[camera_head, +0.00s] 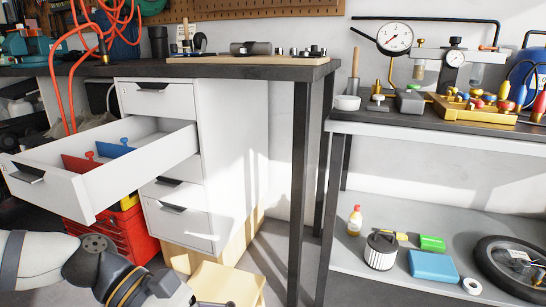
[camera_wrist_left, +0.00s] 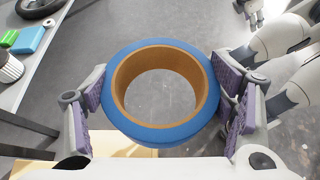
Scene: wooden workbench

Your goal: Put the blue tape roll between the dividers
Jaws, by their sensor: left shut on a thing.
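The blue tape roll (camera_wrist_left: 123,122), with a brown inner core, is held between the purple-padded fingers of my left gripper (camera_wrist_left: 165,100) in the left wrist view. It does not show in the head view, where my left arm enters at the bottom left. A red divider (camera_head: 80,163) and a blue divider (camera_head: 115,148) stand in the open white drawer (camera_head: 84,205). The lower parts of both dividers are hidden by the drawer's side wall. Part of my right gripper (camera_wrist_left: 250,12) shows at the top of the left wrist view, cut off by the edge.
The drawer juts out from a white cabinet (camera_head: 238,150) under a dark bench top (camera_head: 225,70). A red toolbox (camera_head: 118,235) is below the drawer. At right, a lower shelf (camera_head: 395,265) holds a blue box (camera_head: 433,266) and a wheel (camera_head: 512,266).

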